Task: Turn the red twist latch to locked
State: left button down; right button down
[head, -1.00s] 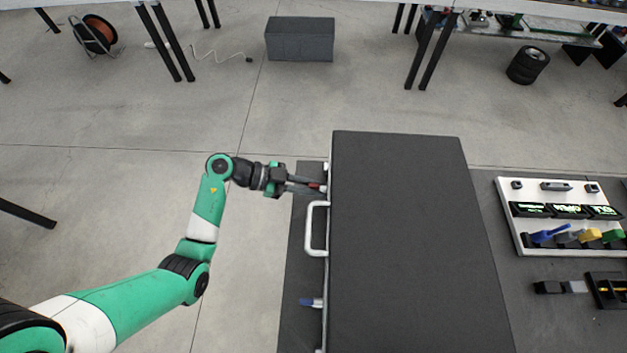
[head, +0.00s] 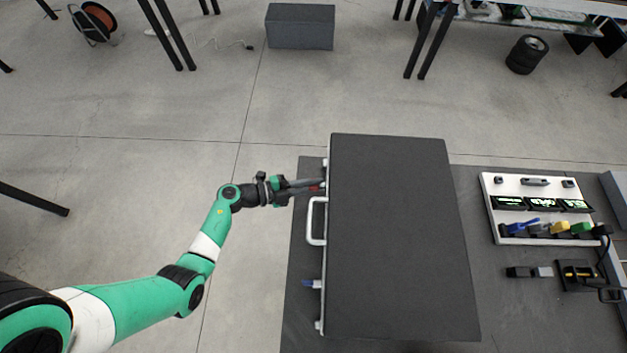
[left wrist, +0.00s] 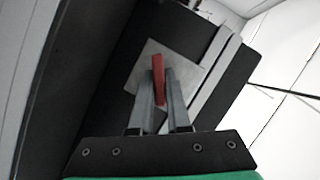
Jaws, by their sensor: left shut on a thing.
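The red twist latch (left wrist: 158,78) sits on a light square plate (left wrist: 150,55) in the left wrist view. In the head view only a small bit of the red latch (head: 315,188) shows, at the left side of the dark chassis (head: 390,230). My left gripper (left wrist: 160,92) has its two grey fingers on either side of the latch handle and is shut on it. In the head view the left gripper (head: 308,186) reaches in from the left to the chassis side. The latch's far parts are hidden by the fingers. My right gripper is not in view.
A white handle (head: 312,222) and a blue latch (head: 308,284) stick out of the same chassis side, nearer the camera. A white panel (head: 500,232) with coloured plugs stands right of the chassis. Open floor lies left of it.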

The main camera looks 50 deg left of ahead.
pick_arm(q)
jog(key=m+t+b, duration=0.1)
jog(key=m+b, duration=0.2)
jog(key=shift+f+m+t, duration=0.3)
jog(key=shift+f+t, duration=0.05)
jog(key=shift+t, duration=0.05)
jog(key=shift+r+m+t+b, duration=0.15)
jog(key=shift+m+t+b, duration=0.25)
jog(key=shift+m+b, duration=0.7)
jog(key=c, duration=0.9)
grip_release()
